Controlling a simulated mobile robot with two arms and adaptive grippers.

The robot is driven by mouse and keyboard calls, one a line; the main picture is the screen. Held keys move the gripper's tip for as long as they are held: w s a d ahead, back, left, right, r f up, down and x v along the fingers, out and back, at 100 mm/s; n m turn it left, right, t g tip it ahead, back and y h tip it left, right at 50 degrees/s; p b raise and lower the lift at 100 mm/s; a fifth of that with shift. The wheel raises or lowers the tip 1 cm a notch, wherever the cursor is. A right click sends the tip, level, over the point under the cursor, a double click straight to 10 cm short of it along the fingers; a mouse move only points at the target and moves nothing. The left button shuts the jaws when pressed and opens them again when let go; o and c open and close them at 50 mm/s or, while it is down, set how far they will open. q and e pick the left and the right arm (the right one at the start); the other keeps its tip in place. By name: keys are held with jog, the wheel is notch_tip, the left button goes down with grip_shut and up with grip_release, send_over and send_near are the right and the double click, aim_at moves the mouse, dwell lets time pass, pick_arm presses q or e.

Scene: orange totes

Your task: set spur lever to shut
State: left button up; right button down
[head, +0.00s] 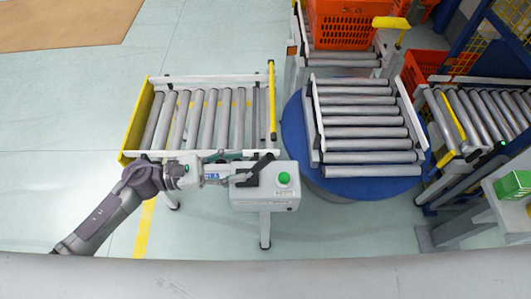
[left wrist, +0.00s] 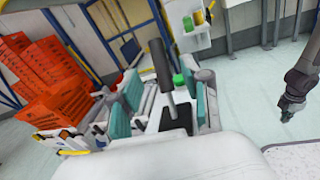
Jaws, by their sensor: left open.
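The spur lever (head: 255,170) is a black handle on a pale control box (head: 266,198) with a green button (head: 284,178). In the left wrist view the lever (left wrist: 162,65) stands up from a dark base plate (left wrist: 176,118). My left gripper (head: 232,169) reaches in from the left at the box. In the left wrist view its teal finger pads (left wrist: 165,108) are open, with the lever seen between them; I cannot tell if either touches it. A grey arm end, probably my right one (left wrist: 289,104), shows at the right of the left wrist view, its jaws unclear.
A roller conveyor (head: 196,79) with a yellow bar (head: 272,100) lies behind the left arm. A blue turntable (head: 298,128) carries another roller section. Orange totes (head: 343,24) stand at the back. A green box (head: 514,185) is at the right. Floor at the left is clear.

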aim_at(260, 161)
pick_arm(q)
jog(key=d+p, duration=0.1)
jog(key=d, duration=0.2)
jog(key=w+d+p, duration=0.1)
jog(key=d, duration=0.2)
jog(key=shift+w+r, duration=0.1)
jog(key=shift+r, duration=0.05)
jog(key=shift+w+d, duration=0.1)
jog(key=shift+d, duration=0.55)
jog(key=shift+f, duration=0.2)
pick_arm(e)
jog(key=w+r, duration=0.2)
jog(key=r, duration=0.1)
jog(key=shift+d, duration=0.1)
pick_arm(q)
jog(key=shift+c, duration=0.6)
grip_shut()
pick_arm(e)
jog(key=shift+s, duration=0.25)
